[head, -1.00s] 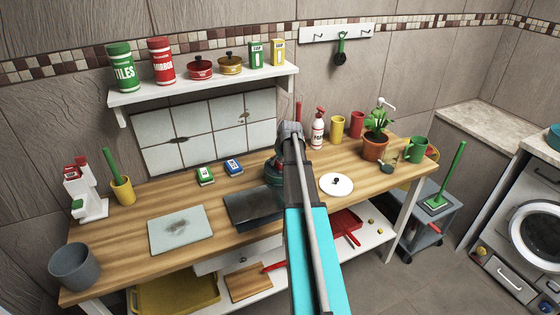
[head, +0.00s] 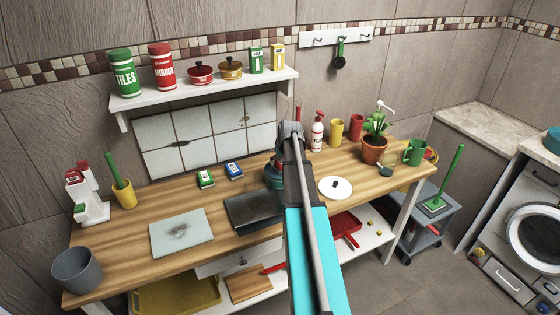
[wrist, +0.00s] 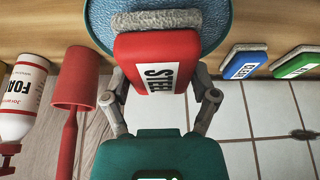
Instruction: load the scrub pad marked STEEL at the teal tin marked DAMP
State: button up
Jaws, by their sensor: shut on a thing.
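My gripper (wrist: 161,86) is shut on the red scrub pad (wrist: 138,58) in the wrist view, its fingers on either side. The pad's white label reads STEEL, sideways, and its grey scrub face (wrist: 155,21) points to the top of the picture. A round, speckled teal-blue surface with a rim (wrist: 89,30) lies just beyond the grey face. It looks like the teal tin, but no DAMP mark shows. I cannot tell whether pad and tin touch. In the head view my arm largely hides this spot.
Blue (head: 234,170) and green (head: 205,179) scrub pads lie on the worktop. A dark plate (head: 252,211), a white lid (head: 336,187), a FOAM bottle (head: 317,132) and a potted plant (head: 374,149) stand nearby. A stained pale tile (head: 181,232) lies left.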

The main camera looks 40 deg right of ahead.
jog(key=shift+r+p, duration=2.35)
jog(key=shift+r, duration=0.2)
